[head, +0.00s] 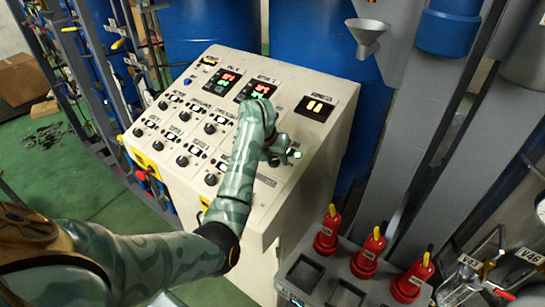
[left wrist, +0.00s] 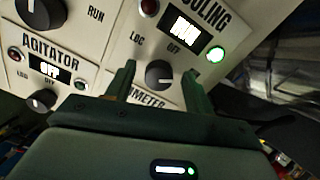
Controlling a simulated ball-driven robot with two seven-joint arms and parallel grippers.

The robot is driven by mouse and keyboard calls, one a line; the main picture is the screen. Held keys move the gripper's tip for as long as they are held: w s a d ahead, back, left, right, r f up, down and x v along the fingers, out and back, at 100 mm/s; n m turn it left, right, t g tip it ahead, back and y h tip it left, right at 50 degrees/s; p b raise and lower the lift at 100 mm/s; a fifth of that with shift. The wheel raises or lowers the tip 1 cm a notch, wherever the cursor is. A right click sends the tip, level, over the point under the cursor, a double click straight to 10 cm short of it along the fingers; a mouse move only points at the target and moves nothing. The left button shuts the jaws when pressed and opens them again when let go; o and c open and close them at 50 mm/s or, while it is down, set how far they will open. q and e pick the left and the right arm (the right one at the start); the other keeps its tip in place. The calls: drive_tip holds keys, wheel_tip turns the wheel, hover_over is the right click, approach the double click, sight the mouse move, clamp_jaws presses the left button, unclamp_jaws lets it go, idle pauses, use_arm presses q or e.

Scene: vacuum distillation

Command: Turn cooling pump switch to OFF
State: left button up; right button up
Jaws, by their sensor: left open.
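The cooling pump switch is a dark round knob (left wrist: 159,73) below the COOLING label in the left wrist view, between markings LOC and OFF. Its display (left wrist: 183,33) is lit and seems to read RUN; the green lamp (left wrist: 215,54) beside it glows and the red lamp (left wrist: 149,7) looks dark. My left gripper (left wrist: 160,82) is open, with one finger on each side of the knob; I cannot tell whether they touch it.
An AGITATOR switch (left wrist: 41,100) with its own display lies left of the cooling switch. More knobs cover the panel's left side. Blue drums (head: 310,38) stand behind the panel.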

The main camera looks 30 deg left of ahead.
use_arm(q)
drive_tip(key=c, duration=1)
drive_tip(key=shift+o, duration=0.2)
drive_tip(key=shift+n+b, duration=0.3)
drive_tip(key=shift+n, duration=0.1)
drive_tip(key=n+b, duration=0.3)
drive_tip(key=n, duration=0.1)
drive_tip(key=shift+f+n, duration=0.1)
drive_tip(key=shift+n, duration=0.3)
drive_tip(key=n+b, duration=0.2)
drive_tip(key=n, duration=0.2)
drive_tip(key=shift+a+b, duration=0.1)
drive_tip(key=shift+b, duration=0.3)
drive_tip(key=shift+n+g+b, duration=0.3)
drive_tip(key=shift+n+b, duration=0.4)
drive_tip(key=shift+n, duration=0.4)
drive_tip(key=o, duration=1)
drive_tip(key=shift+c, duration=0.2)
